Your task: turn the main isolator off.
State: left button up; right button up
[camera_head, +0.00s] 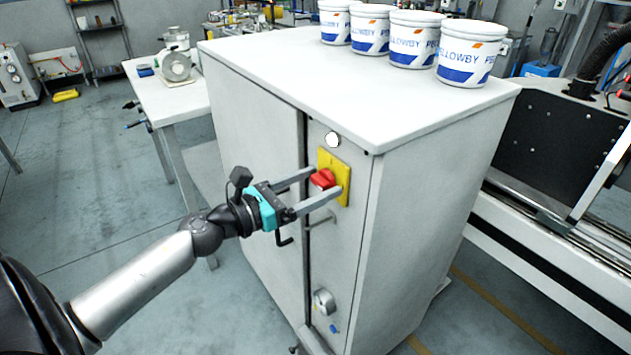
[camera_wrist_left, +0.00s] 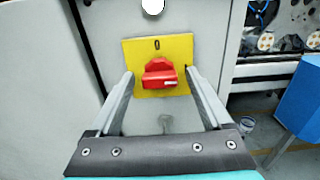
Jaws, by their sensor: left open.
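The main isolator is a red rotary knob (camera_head: 322,179) on a yellow plate (camera_head: 341,167), set on the front of a light grey cabinet (camera_head: 400,225). In the left wrist view the red knob (camera_wrist_left: 160,74) sits in the middle of the yellow plate (camera_wrist_left: 180,47), which has a "0" mark at its top. The knob's grip lies roughly level, with a pale mark at its right end. My left gripper (camera_head: 325,183) is open, with one finger on each side of the knob. I cannot tell whether the fingers touch it. My right gripper is not in view.
A white round lamp (camera_head: 333,139) sits above the isolator. A handle (camera_head: 320,219) and a round dial (camera_head: 323,301) are below it. Several white paint buckets (camera_head: 410,38) stand on the cabinet top. A white table (camera_head: 160,100) stands behind left; a dark machine (camera_head: 545,130) stands at right.

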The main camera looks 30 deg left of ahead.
pick_arm(q)
jog(key=shift+w, duration=0.15)
grip_shut()
dwell(0.7)
